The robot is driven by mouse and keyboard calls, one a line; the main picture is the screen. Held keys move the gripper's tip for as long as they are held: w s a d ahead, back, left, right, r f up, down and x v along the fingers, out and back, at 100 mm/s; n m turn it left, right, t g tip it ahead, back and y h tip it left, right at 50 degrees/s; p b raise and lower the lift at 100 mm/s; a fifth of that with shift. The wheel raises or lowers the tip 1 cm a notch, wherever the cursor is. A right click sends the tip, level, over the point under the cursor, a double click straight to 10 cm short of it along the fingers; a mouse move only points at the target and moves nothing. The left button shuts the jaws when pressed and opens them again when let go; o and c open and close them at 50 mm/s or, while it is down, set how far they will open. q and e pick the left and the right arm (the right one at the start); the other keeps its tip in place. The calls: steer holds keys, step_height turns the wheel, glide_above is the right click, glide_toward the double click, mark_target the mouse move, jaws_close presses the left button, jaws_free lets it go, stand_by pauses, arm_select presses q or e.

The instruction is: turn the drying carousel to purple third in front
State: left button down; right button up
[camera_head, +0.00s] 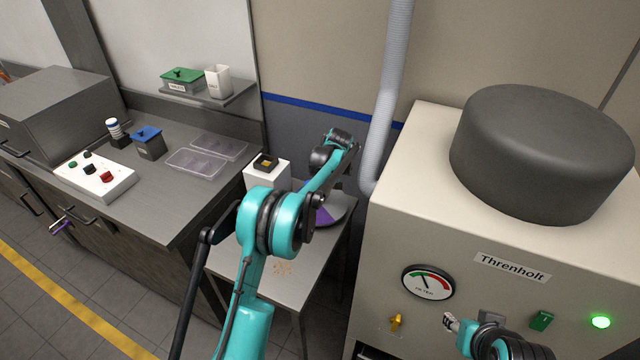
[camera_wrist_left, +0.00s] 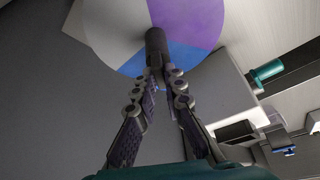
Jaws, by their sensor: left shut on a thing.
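The drying carousel (camera_head: 338,207) is a round disc on a small side table, partly hidden behind my left arm in the head view. In the left wrist view the disc (camera_wrist_left: 112,32) shows white, purple and blue thirds, with the purple third (camera_wrist_left: 197,20) at the top right and blue along the lower edge. A dark upright handle (camera_wrist_left: 156,46) stands on the disc. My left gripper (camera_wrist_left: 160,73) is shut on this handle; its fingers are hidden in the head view. My right gripper (camera_head: 450,321) is before the machine front, its jaws too small to read.
A white box (camera_head: 266,174) with a dark and yellow top stands beside the carousel. The large Threnholt machine (camera_head: 470,250) is close on the right, with a grey duct (camera_head: 388,100) behind. A grey counter (camera_head: 165,210) with trays and a button panel (camera_head: 96,176) is left.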

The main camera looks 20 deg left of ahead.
arm_select(q)
steer(key=shift+n, duration=0.4)
stand_by(0.3)
steer(key=c, duration=1.6)
jaws_free()
steer(key=v, duration=1.2)
steer(key=shift+w, duration=0.2)
